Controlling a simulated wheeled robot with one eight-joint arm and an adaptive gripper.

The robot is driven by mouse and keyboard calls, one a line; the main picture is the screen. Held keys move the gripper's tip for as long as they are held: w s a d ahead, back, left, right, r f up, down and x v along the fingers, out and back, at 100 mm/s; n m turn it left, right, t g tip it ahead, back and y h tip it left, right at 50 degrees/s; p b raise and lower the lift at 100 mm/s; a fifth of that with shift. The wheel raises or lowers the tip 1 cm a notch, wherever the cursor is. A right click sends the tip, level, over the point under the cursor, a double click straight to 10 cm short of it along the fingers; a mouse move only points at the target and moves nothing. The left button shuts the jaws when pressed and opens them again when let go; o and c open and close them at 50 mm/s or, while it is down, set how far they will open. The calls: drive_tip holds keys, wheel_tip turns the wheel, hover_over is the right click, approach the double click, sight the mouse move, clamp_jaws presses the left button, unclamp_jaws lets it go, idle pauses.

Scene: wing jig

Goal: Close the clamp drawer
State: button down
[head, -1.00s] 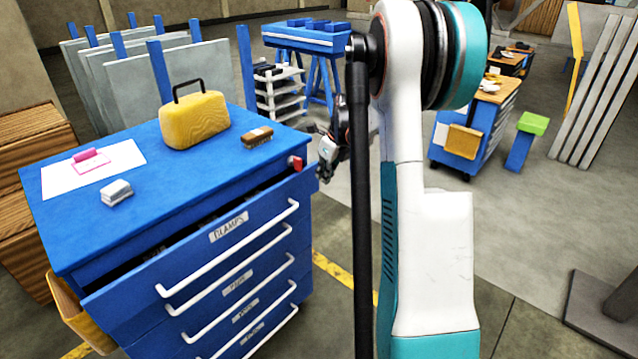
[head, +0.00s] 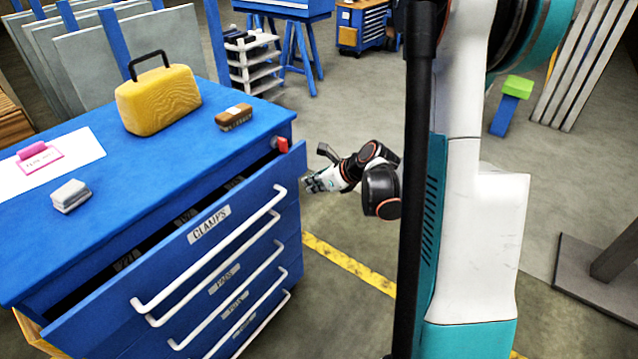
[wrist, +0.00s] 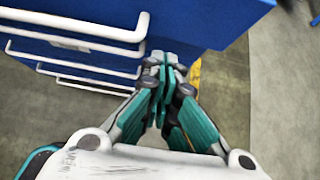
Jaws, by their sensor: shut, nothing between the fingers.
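The clamp drawer (head: 160,270) is the top drawer of the blue cabinet, with a label reading CLAMPS and a long white bar handle (head: 212,247). It stands partly pulled out, and dark contents show in the gap behind its front. My gripper (head: 310,184) is just to the right of the drawer front's right end, near the handle's right end. In the wrist view my gripper (wrist: 162,62) has its fingers together and empty, beside the end of the top white handle (wrist: 90,28). Whether it touches the drawer cannot be told.
On the cabinet top (head: 150,190) lie a yellow case (head: 158,98), a brown brush (head: 234,117), a grey block (head: 71,195) and a pink item on white paper. A red piece (head: 281,145) sits at the cabinet's corner.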

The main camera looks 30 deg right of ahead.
sight(282, 173)
drive_tip(key=shift+w+a+f+b, duration=0.45)
drive_tip(key=shift+w+f, duration=0.1)
drive_tip(key=shift+w, duration=0.65)
drive_tip(key=shift+w+a+f+b, duration=0.4)
drive_tip(key=shift+w+f, duration=0.2)
drive_tip(key=shift+w, duration=0.65)
drive_tip(key=shift+w+a+f+b, duration=0.35)
drive_tip(key=shift+w+a+f, duration=0.2)
drive_tip(key=shift+w, duration=0.65)
drive_tip(key=w, duration=0.1)
drive_tip(key=w+a, duration=0.1)
drive_tip(key=w, duration=0.2)
drive_tip(key=shift+w+a, duration=0.2)
drive_tip(key=shift+a, duration=0.1)
drive_tip(key=shift+w+r, duration=0.1)
drive_tip(key=shift+w, duration=0.05)
